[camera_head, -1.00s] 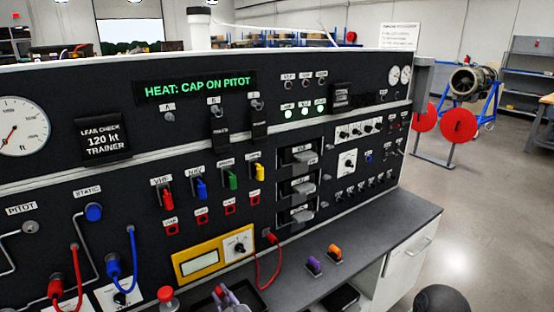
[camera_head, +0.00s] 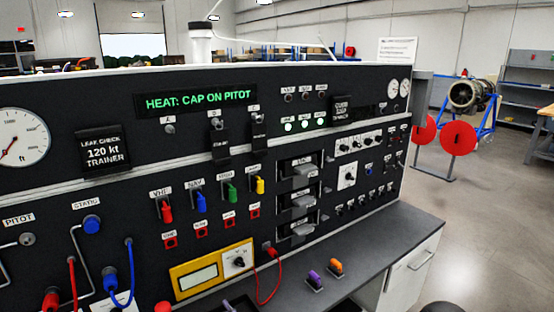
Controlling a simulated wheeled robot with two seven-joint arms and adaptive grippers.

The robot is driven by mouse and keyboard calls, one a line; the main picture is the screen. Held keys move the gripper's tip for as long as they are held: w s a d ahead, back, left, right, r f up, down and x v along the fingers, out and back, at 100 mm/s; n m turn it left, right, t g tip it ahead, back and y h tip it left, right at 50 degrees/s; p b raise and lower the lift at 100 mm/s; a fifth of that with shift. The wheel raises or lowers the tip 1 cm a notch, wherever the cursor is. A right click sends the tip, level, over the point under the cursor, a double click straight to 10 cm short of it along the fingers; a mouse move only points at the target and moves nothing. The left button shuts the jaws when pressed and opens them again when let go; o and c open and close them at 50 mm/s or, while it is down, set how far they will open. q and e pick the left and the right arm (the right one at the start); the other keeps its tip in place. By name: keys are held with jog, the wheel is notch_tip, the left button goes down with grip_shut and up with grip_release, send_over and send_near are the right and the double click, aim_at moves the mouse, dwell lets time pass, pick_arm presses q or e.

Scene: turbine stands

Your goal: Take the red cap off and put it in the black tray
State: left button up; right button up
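The display (camera_head: 199,101) reads "HEAT: CAP ON PITOT". A red connector (camera_head: 50,301) is on a hose at the lower left. A red round piece (camera_head: 162,307) is cut by the bottom edge; I cannot tell which, if either, is the red cap. A blue cap or knob (camera_head: 92,224) sits under the STATIC label. A dark tray-like thing (camera_head: 243,300) shows only in part at the bottom edge, and I cannot tell whether it is the black tray. Neither of my grippers is in view.
The trainer panel carries several switches, coloured levers and grey handles (camera_head: 305,172). A red lead (camera_head: 278,280) hangs over the grey bench top (camera_head: 390,237). Purple (camera_head: 314,278) and orange (camera_head: 335,266) pieces stand there. Open floor lies to the right, with an engine stand (camera_head: 470,98) behind.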

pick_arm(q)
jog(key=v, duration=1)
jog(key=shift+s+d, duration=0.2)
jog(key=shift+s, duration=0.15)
